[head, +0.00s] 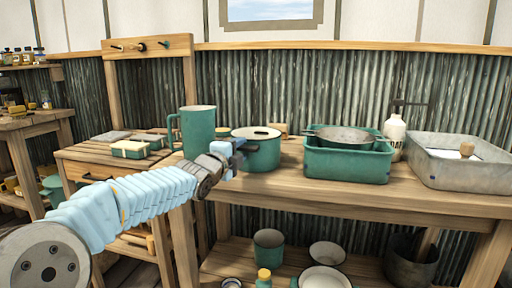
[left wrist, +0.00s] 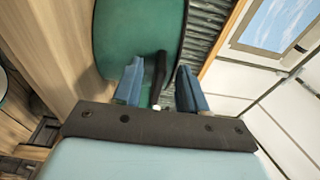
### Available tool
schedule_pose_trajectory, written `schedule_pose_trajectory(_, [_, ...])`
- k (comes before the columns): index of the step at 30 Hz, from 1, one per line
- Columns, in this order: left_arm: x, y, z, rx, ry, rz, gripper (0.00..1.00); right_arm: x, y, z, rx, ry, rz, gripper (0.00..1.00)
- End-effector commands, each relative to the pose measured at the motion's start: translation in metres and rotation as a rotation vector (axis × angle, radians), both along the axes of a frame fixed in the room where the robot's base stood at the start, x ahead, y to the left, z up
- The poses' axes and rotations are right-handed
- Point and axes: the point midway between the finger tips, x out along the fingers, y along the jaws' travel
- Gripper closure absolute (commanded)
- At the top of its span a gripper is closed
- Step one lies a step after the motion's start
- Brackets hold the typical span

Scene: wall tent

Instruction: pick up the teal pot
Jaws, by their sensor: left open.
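The teal pot (head: 262,155) stands upright on the wooden counter, with a pale lid with a dark knob on top. My left gripper (head: 236,148) is at the pot's left side, in front of part of its wall. In the left wrist view the pot (left wrist: 120,35) fills the area beyond the fingers. My left gripper (left wrist: 159,70) is open there, with a dark handle (left wrist: 158,72) projecting from the pot between its two blue fingers. I cannot tell whether either finger touches it. My right gripper is not in view.
A tall teal jug (head: 198,132) stands close behind my left wrist. A teal basin (head: 345,165) holding a grey pan (head: 345,138) is to the pot's right. Further right are a white bottle (head: 395,136) and a metal tub (head: 455,175). The counter's front strip (head: 300,188) is clear.

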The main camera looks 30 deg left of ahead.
Motion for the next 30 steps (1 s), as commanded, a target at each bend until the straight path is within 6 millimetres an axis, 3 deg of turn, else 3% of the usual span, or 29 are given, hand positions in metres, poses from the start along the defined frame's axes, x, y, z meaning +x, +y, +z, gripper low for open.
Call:
schedule_pose_trajectory(8, [0.0038, 0.0004, -0.0004, 0.0, 0.0, 0.0, 0.6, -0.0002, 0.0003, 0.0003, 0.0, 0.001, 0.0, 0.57])
schedule_pose_trajectory(16, [0.0035, 0.0004, -0.0005, 0.0, 0.0, 0.0, 1.0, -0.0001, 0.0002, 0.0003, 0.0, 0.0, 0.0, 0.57])
schedule_pose_trajectory(30, [0.0035, 0.0004, -0.0008, -0.001, 0.001, 0.0, 1.0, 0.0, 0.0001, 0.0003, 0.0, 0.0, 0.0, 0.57])
